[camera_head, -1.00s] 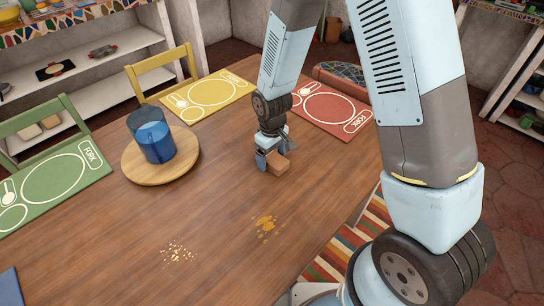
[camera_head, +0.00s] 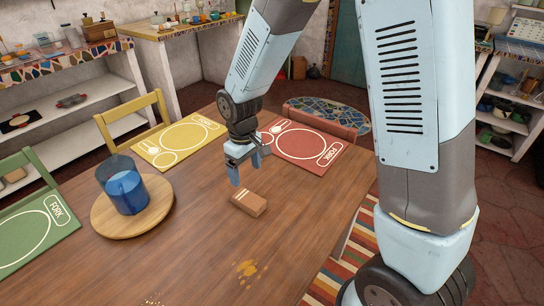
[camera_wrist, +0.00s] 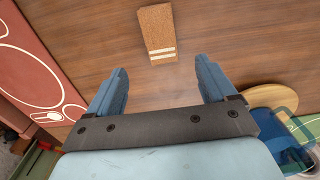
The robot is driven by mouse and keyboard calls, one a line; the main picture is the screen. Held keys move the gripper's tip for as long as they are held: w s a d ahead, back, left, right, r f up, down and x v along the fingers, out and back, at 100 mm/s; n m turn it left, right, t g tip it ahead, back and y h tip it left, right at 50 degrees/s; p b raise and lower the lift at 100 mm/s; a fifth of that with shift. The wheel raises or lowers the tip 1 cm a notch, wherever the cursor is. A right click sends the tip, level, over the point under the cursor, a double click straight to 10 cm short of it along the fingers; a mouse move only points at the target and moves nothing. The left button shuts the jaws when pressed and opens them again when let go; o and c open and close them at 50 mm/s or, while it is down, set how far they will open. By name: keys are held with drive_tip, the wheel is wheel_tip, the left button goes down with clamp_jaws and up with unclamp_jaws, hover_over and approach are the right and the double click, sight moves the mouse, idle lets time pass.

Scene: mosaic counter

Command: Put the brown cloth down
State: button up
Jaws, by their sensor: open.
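The brown cloth (camera_head: 249,203), a small folded block with pale stripes at one end, lies on the wooden table (camera_head: 190,250). In the wrist view the cloth (camera_wrist: 156,32) lies beyond the fingertips, apart from them. My gripper (camera_head: 245,168) is open and empty, above the table just behind the cloth in the head view. Its two blue fingers (camera_wrist: 160,80) stand wide apart in the wrist view with only bare table between them.
A blue cup (camera_head: 124,190) stands on a round wooden board (camera_head: 160,207) at the left. Yellow (camera_head: 180,140), red (camera_head: 306,145) and green (camera_head: 38,232) placemats lie along the table edges. An orange-brown spill (camera_head: 246,269) lies in front of the cloth. The table around the cloth is clear.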

drive_tip(key=shift+r, duration=0.15)
drive_tip(key=s+d+r+m+t, duration=0.25)
drive_tip(key=d+r+m, duration=0.25)
drive_tip(key=d+r, duration=1.1)
drive_tip(key=s+d+r+m+t, duration=0.3)
drive_tip(key=s+d+r+m, duration=0.1)
drive_tip(key=s+d+r, duration=0.6)
drive_tip(key=shift+s+r+m, duration=0.2)
drive_tip(key=shift+s+m, duration=0.1)
drive_tip(key=shift+s, duration=0.9)
drive_tip(key=shift+d, duration=0.1)
